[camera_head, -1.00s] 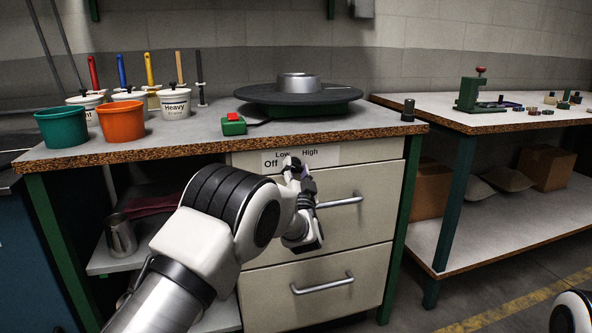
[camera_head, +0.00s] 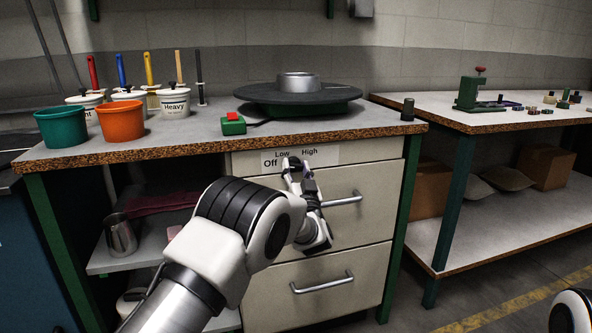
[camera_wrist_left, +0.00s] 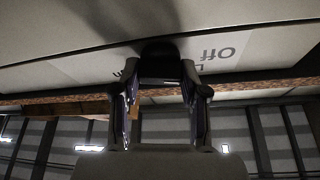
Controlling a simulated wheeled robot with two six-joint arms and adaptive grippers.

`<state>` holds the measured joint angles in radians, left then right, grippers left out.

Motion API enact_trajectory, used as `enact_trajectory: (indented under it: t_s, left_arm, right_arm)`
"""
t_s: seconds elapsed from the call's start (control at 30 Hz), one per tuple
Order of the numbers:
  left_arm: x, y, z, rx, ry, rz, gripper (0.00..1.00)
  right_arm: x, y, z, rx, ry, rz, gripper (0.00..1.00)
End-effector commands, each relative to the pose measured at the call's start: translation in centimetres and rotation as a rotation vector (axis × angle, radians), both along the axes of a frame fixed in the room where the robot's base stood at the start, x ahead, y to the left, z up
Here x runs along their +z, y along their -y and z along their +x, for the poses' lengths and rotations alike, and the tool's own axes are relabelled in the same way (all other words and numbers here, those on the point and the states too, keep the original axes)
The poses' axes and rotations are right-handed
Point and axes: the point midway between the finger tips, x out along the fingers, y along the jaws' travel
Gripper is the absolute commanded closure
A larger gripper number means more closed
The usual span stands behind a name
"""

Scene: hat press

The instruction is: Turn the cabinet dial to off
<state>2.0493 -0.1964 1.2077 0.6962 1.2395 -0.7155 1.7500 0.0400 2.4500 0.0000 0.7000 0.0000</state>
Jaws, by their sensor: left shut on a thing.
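The dial (camera_wrist_left: 160,58) is a dark knob on the cabinet's drawer front, and in the wrist view it sits between the fingers of my left gripper (camera_wrist_left: 157,82). My left gripper (camera_head: 294,170) is shut on the dial, tilted, with its body below and right of it in the head view. A white label strip (camera_head: 325,155) behind it reads Off on the left, Low above and High on the right. The fingers cover most of the dial in the head view, so I cannot tell its exact setting. My right gripper is not in view.
Drawer handles (camera_head: 342,199) lie right of and below my left gripper. The worktop above holds a green box with a red button (camera_head: 232,124), a dark turntable (camera_head: 298,98) and buckets (camera_head: 121,121). A second bench (camera_head: 500,115) stands at the right.

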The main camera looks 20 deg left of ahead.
Motion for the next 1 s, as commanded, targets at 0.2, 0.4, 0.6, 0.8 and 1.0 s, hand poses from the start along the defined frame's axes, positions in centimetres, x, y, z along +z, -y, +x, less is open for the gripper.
enact_trajectory:
  t_s: [0.2,0.4,0.6,0.8,1.0]
  left_arm:
    - [-0.1,0.0,0.0,-0.001,-0.001,0.000,0.31]
    - [-0.1,0.1,-0.1,0.000,-0.002,0.000,0.31]
    - [-1.2,1.5,-2.5,-0.003,-0.005,0.004,0.31]
    - [-2.6,3.1,-5.5,-0.002,-0.004,0.003,0.31]
    - [-2.9,3.3,-6.2,-0.001,-0.001,0.000,0.31]
  right_arm:
    - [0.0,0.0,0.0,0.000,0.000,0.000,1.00]
    - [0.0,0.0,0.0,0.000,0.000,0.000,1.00]
    - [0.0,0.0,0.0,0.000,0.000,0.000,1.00]
    - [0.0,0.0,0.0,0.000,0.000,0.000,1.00]
    - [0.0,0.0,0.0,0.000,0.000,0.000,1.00]
